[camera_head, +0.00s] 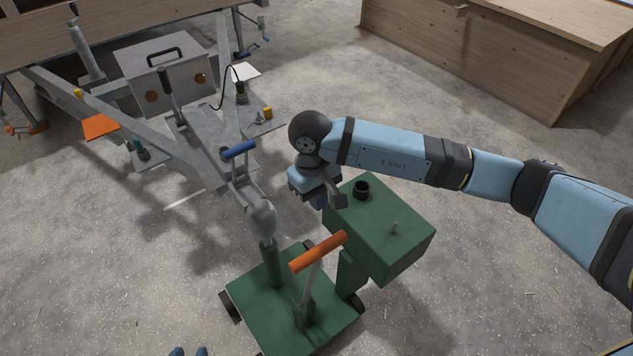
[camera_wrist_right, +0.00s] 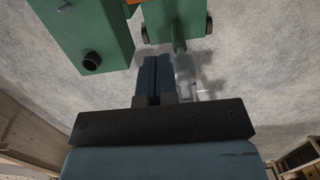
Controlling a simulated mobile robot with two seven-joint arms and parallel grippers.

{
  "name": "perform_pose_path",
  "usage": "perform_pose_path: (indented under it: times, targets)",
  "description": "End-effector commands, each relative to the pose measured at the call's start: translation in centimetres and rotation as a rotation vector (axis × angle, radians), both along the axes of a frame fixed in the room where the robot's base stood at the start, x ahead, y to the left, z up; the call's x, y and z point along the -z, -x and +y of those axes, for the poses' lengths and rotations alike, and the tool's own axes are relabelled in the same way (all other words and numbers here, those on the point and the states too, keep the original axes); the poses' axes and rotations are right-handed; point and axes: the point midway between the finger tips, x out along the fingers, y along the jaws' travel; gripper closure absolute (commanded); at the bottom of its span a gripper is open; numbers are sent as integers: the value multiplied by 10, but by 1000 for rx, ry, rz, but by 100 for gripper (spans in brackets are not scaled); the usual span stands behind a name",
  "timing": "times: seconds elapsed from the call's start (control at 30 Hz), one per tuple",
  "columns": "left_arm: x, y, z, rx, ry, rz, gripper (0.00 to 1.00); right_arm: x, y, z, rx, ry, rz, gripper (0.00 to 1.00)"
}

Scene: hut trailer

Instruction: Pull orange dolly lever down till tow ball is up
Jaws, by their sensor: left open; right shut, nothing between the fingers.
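The green dolly (camera_head: 253,308) stands on the ground with an upright post (camera_head: 270,266) under the trailer's grey coupler (camera_head: 262,218). The tow ball itself is hidden at the coupler. The lever's orange handle (camera_head: 318,252) stands raised on a grey rod above the dolly's base; a bit of orange shows at the top edge of the wrist view (camera_wrist_right: 134,2). My right gripper (camera_head: 322,200) is above and behind the handle, beside the green box, apart from the handle; its fingers (camera_wrist_right: 153,72) are shut and empty. My left gripper (camera_head: 188,352) shows only open fingertips at the bottom edge.
A green box (camera_head: 385,228) with a black cup-like fitting (camera_head: 362,189) rises on the dolly's right side, close to my right gripper. The trailer drawbar (camera_head: 160,132) with a blue-handled lever (camera_head: 239,149) lies behind left. A wooden structure (camera_head: 500,55) stands back right. Ground at the left front is clear.

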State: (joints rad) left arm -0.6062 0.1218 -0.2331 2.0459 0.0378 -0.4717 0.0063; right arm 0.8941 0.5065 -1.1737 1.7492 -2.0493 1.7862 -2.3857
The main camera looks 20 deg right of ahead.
Motion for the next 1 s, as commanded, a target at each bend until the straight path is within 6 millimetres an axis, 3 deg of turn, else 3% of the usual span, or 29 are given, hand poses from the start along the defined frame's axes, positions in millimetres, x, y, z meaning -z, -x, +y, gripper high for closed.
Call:
perform_pose_path:
  times: [0.13, 0.3, 0.5, 1.0]
  targets:
    - [-3, -1, -2, -4, 5, -4, 57, 31, 5, -1, 1, 0, 4, 100]
    - [-9, -2, -2, -4, 4, -12, 57, 43, 25, -8, -1, -1, 4, 100]
    - [-9, -1, -1, 0, -2, -13, 57, 50, 34, -12, -1, -1, 0, 100]
    - [-3, 1, 2, 8, -12, -7, 57, 52, 35, -13, -1, -2, -6, 100]
